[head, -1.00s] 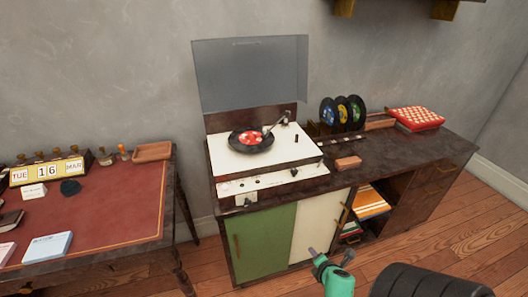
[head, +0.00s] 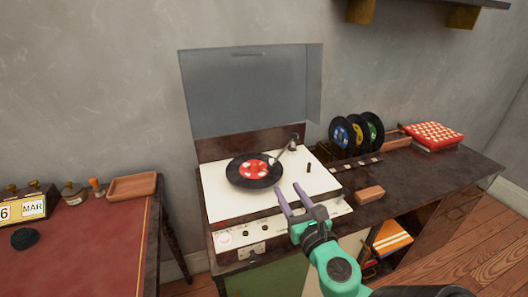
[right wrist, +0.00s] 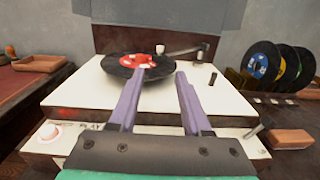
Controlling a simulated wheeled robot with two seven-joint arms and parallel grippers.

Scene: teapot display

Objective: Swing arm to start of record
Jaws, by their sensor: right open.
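The white-topped record player (head: 222,204) stands on the dark cabinet with its clear lid (head: 250,90) raised. A black record with a red label (head: 243,176) lies on the platter. The tonearm (head: 284,151) pivots at the back right, and its head end is at the record's right side. In the right wrist view the tonearm (right wrist: 186,51) crosses behind the record (right wrist: 118,66). My right gripper (head: 290,190) is open and empty, above the player's front right, in front of the record and apart from the tonearm. My left gripper is not in view.
Several records (head: 340,135) stand in a rack right of the player. A brown block (head: 369,194) lies on the cabinet top, and a red checkered box (head: 436,133) is farther right. A red-topped desk (head: 90,245) stands at the left. The raised lid bounds the back.

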